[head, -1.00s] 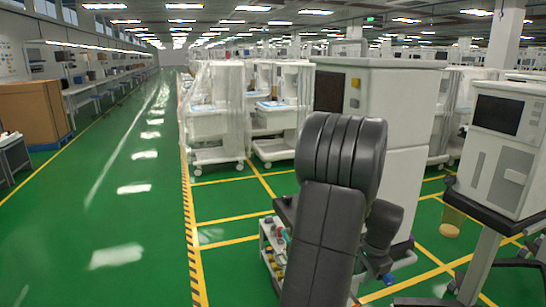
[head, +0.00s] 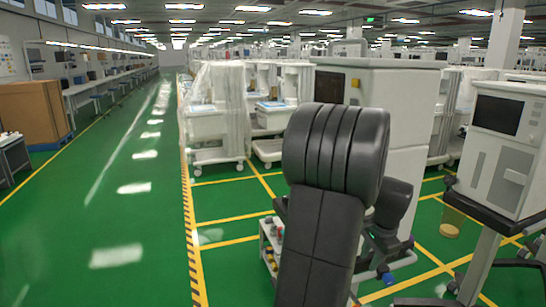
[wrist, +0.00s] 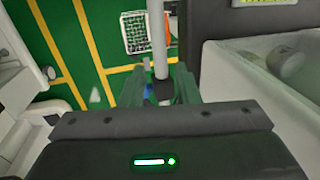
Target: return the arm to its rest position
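My arm shows in the head view as thick black links rising in front of a pale cart (head: 400,95). My gripper is not clearly visible there, as the arm blocks that area. In the wrist view my gripper (wrist: 158,84) has two dark green fingers standing apart. A grey upright pole (wrist: 159,45) shows in the gap between them; I cannot tell its distance from the fingers. I see nothing held.
A monitor cart (head: 503,145) stands right. Wrapped carts (head: 213,110) stand behind. The green aisle (head: 110,210) at left is clear.

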